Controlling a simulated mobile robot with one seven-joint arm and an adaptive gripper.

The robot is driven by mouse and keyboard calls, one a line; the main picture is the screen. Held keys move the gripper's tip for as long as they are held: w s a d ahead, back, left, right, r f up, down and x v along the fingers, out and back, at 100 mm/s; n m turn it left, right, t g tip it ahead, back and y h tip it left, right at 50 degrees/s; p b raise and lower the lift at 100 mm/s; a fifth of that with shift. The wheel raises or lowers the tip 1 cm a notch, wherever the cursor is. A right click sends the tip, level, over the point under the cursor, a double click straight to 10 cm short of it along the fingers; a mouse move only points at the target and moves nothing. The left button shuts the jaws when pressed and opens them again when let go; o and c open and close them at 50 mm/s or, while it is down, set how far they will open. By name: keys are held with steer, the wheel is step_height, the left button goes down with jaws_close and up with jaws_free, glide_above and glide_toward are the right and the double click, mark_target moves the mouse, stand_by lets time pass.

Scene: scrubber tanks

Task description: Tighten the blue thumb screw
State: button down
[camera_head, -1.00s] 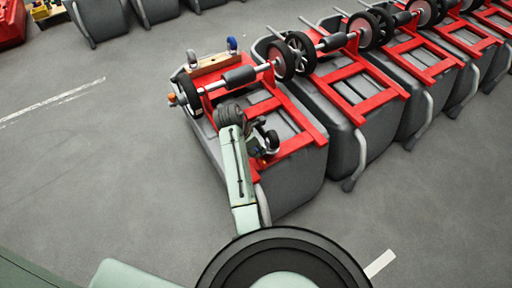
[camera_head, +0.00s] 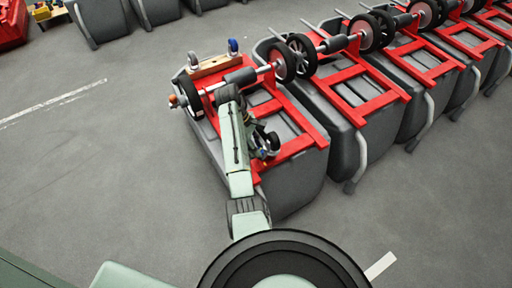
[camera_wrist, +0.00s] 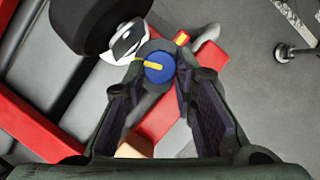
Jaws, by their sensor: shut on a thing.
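The blue thumb screw (camera_wrist: 158,67) is a round blue knob with a yellow bar across its face, in the wrist view. My gripper (camera_wrist: 156,72) has its two dark fingers on either side of the knob, closed on it. The yellow bar lies nearly level, tilted slightly. A red-and-yellow mark (camera_wrist: 182,38) sits just right of the knob. In the head view my gripper (camera_head: 266,150) is small and dark over the red frame (camera_head: 300,146) of the nearest grey tank; the screw cannot be made out clearly there.
A dark wheel (camera_wrist: 95,22) and a white bracket (camera_wrist: 123,45) lie close to the knob. A wooden block (camera_head: 210,66) with blue-and-white parts stands on the tank's far end. More overturned tanks with red frames (camera_head: 350,85) stand at right. Floor at left is clear.

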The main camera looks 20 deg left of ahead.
steer(key=m, duration=0.1)
steer(key=m+g, duration=0.1)
steer(key=m, duration=0.2)
steer(key=shift+w+r+m+g+y, duration=0.1)
steer(key=shift+w+m+g+y, duration=0.2)
steer(key=shift+y, duration=0.1)
steer(key=shift+w+d+m+g+y, duration=0.15)
steer(key=shift+m+g, duration=0.15)
steer(key=shift+m, duration=0.6)
steer(key=shift+m+g+y, duration=0.15)
steer(key=shift+m+g, duration=0.15)
steer(key=shift+m, duration=0.6)
steer(key=c, duration=1.5)
jaws_free()
steer(key=shift+o, duration=1)
